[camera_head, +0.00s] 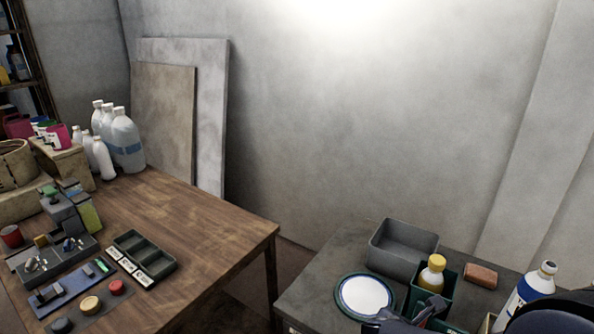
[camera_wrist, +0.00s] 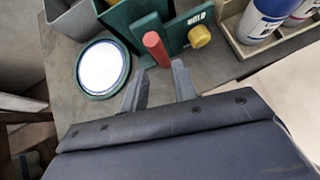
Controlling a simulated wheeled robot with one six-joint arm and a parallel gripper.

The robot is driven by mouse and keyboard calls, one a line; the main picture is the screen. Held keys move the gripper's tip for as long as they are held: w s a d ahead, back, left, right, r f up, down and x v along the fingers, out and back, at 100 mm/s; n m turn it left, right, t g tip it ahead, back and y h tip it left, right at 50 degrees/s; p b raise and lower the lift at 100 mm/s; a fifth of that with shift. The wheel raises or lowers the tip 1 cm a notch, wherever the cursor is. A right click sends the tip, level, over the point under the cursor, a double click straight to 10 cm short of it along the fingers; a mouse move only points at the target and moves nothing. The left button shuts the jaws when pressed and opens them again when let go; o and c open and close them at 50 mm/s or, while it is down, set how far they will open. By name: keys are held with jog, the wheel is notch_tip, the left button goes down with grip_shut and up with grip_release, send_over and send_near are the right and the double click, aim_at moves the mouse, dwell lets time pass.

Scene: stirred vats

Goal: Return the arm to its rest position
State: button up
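My gripper (camera_wrist: 159,70) shows in the wrist view with its two grey fingers apart. A red cylindrical handle (camera_wrist: 154,46) stands just beyond the fingertips, roughly between them; I cannot tell whether it touches either finger. Behind it is a green panel (camera_wrist: 178,35) marked HOLD with a yellow knob (camera_wrist: 199,36). In the head view, dark parts of my arm fill the lower right corner, and my gripper (camera_head: 408,322) is partly visible by the green holder (camera_head: 446,280). A yellow-capped bottle (camera_head: 432,274) stands in that holder.
On the grey table, a green-rimmed white dish (camera_head: 341,299), a grey bin (camera_head: 388,258), a brown block (camera_head: 481,275) and a white-and-blue bottle (camera_head: 530,289) crowd around my gripper. The wooden table (camera_head: 198,227) at left holds controls, a dark tray (camera_head: 151,268) and white bottles (camera_head: 125,141).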

jog(key=b+x, duration=0.3)
jog(key=x, duration=0.4)
jog(key=shift+s+f, duration=0.15)
jog(key=shift+w+d, duration=0.1)
jog(key=shift+w, duration=0.15)
jog(key=shift+n+h+p, duration=0.4)
jog(key=shift+h+p, duration=0.1)
jog(key=shift+p, duration=0.45)
jog(key=shift+s+n+g+h+p, duration=0.1)
jog(key=shift+n+g+h+p, duration=0.5)
jog(key=shift+g+h+p, duration=0.3)
